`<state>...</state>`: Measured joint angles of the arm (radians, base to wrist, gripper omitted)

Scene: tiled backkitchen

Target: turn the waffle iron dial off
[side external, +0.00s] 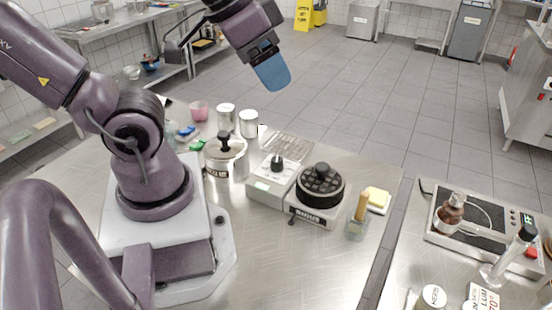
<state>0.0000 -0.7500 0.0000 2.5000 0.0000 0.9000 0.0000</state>
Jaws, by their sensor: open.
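The waffle iron (320,187) stands on the steel table right of centre, with a round black gridded top, a black knob on it and a pale labelled base. A small dark dial-like part (291,221) shows at the base's front left corner; its setting is too small to read. My gripper (271,76), with blue fingers, is high above the table's far side, well apart from the waffle iron. It is open, seen edge-on, with nothing visible in it.
A pale box with a black knob (277,163) stands just left of the waffle iron, with a wire rack (288,146) behind. A lidded pot (225,155) and two cans are further left. The front table is clear.

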